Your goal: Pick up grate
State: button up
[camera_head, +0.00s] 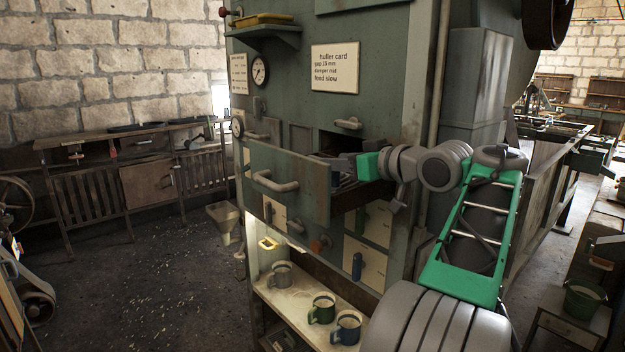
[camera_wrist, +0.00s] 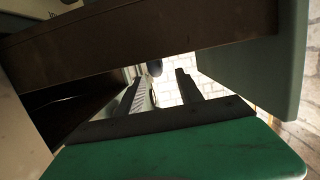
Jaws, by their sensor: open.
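My gripper (camera_head: 328,161) reaches in from the right, behind the front panel of a pulled-out green drawer (camera_head: 290,183). In the wrist view my gripper (camera_wrist: 160,84) shows two dark fingers spread apart, with pale brick wall visible between them and nothing held. A grey slatted piece (camera_head: 345,182), which looks like the grate, shows partly below my gripper inside the drawer. The drawer front and my gripper hide most of it. I cannot tell whether my gripper touches it. In the wrist view no grate can be made out with certainty.
A dark drawer edge (camera_wrist: 150,32) crosses close above my fingers in the wrist view. The green machine body (camera_head: 380,60) rises behind the drawer. Below, a shelf (camera_head: 300,290) holds several mugs. Open floor (camera_head: 170,275) lies to the left.

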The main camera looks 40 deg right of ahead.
jog(key=w, duration=0.2)
jog(key=w+f+p, duration=0.1)
jog(key=w, duration=0.3)
jog(key=shift+w+d+f, duration=0.15)
jog(key=shift+w+f, duration=0.1)
jog(key=shift+f, duration=0.05)
jog(key=shift+s, duration=0.1)
grip_shut()
dwell(0.8)
jog(key=shift+r, duration=0.2)
